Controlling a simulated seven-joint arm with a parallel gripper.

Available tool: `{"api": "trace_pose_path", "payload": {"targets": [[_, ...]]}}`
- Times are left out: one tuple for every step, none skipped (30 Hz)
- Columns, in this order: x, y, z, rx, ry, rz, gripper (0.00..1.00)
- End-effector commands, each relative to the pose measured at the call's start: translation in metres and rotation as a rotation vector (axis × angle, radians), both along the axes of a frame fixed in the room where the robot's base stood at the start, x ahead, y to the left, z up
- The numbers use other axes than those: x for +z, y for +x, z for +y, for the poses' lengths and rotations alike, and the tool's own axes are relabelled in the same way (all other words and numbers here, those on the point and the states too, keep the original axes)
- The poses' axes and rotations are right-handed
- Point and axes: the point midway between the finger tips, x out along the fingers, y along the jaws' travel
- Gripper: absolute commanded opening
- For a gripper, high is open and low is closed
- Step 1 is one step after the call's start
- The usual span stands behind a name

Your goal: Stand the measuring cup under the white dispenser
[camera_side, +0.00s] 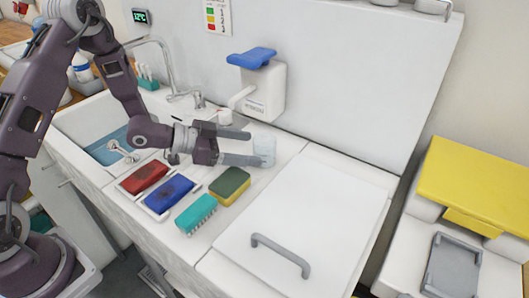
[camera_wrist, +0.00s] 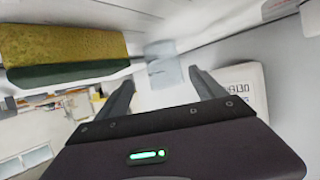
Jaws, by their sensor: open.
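The measuring cup (camera_side: 265,149), a small clear vessel, appears upright on the white counter just beyond my fingertips, to the right of and in front of the dispenser. It also shows in the wrist view (camera_wrist: 166,74), ahead of the gap between the fingers. The white dispenser (camera_side: 265,92) is on the back wall, with a blue lever on top and a spout to its left. Its labelled face shows in the wrist view (camera_wrist: 245,82). My gripper (camera_side: 255,148) is open and low over the counter, its fingers pointing toward the cup. I see nothing held; whether a fingertip touches the cup is unclear.
A sink (camera_side: 85,122) with tap is left. A white lid with grey handle (camera_side: 280,256) is right.

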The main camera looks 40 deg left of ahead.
Motion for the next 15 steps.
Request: {"api": "trace_pose_path", "payload": {"targets": [[-0.003, 0.005, -0.004, -0.002, 0.000, 0.000, 0.79], [-0.005, 0.008, -0.006, -0.002, 0.000, 0.000, 0.79], [-0.008, 0.014, -0.009, -0.003, 0.002, -0.001, 0.79], [-0.011, 0.018, -0.011, -0.003, 0.002, -0.001, 0.79], [-0.014, 0.023, -0.012, -0.002, 0.003, -0.001, 0.79], [-0.018, 0.030, -0.015, -0.002, 0.003, -0.001, 0.79], [-0.022, 0.034, -0.017, -0.001, 0.003, -0.001, 0.79], [-0.023, 0.038, -0.020, -0.002, 0.003, -0.001, 0.79], [-0.025, 0.043, -0.024, -0.002, 0.003, -0.001, 0.79], [-0.027, 0.045, -0.025, -0.001, 0.003, 0.000, 0.79], [-0.028, 0.047, -0.027, 0.001, 0.003, 0.002, 0.79], [-0.028, 0.049, -0.028, 0.002, 0.003, 0.000, 0.79], [-0.028, 0.049, -0.028, 0.002, 0.003, 0.000, 0.79], [-0.029, 0.049, -0.028, 0.002, 0.003, 0.001, 0.79], [-0.028, 0.049, -0.028, 0.002, 0.003, 0.001, 0.79]]}}
